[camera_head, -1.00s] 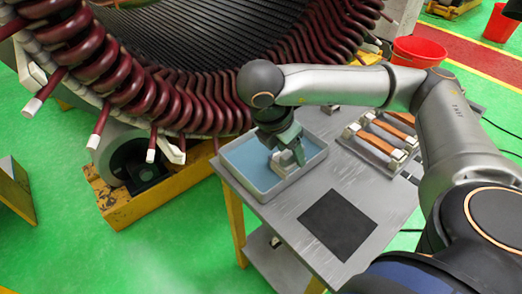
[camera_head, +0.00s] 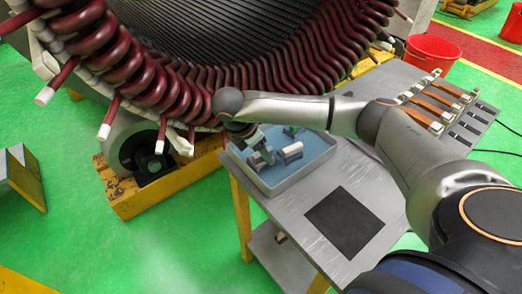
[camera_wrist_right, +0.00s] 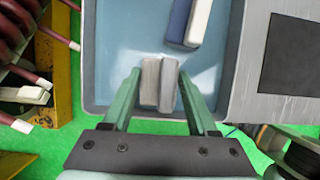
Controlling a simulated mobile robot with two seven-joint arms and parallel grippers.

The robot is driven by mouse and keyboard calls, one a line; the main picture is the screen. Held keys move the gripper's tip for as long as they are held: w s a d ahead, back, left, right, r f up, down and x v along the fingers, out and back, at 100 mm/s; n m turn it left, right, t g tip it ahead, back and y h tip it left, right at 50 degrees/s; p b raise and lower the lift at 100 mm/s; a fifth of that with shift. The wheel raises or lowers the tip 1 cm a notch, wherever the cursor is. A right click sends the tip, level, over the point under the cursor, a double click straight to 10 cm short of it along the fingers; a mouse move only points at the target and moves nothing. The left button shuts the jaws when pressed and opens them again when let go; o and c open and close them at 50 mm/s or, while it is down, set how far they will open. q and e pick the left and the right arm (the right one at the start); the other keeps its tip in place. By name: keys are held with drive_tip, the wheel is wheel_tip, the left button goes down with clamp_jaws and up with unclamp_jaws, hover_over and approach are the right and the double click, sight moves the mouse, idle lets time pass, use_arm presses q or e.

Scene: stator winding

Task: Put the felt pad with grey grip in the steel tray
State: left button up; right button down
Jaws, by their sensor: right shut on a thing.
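The steel tray (camera_head: 305,177) has grey walls and a blue inside and sits on the left of the grey bench; its wall also shows in the right wrist view (camera_wrist_right: 234,55). My right gripper (camera_head: 262,157) is low over the tray's left part. In the right wrist view the gripper (camera_wrist_right: 157,88) is shut on the felt pad with grey grip (camera_wrist_right: 150,82), a two-tone grey block. I cannot tell whether the pad touches the tray floor. A second pad, dark blue and white (camera_wrist_right: 190,20), lies in the tray beyond it. My left gripper is out of view.
A black mat (camera_head: 344,222) lies on the bench in front of the tray. A rack with orange-brown pieces (camera_head: 440,103) stands at the bench's back right. The large stator with dark red coils (camera_head: 150,65) rises behind the tray. A red bucket (camera_head: 430,52) stands behind.

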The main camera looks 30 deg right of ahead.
sight(252, 161)
drive_tip(key=shift+f, duration=0.35)
drive_tip(key=shift+c, duration=0.9)
unclamp_jaws()
drive_tip(key=b+v, duration=0.1)
drive_tip(key=v, duration=0.6)
drive_tip(key=shift+v, duration=2.55)
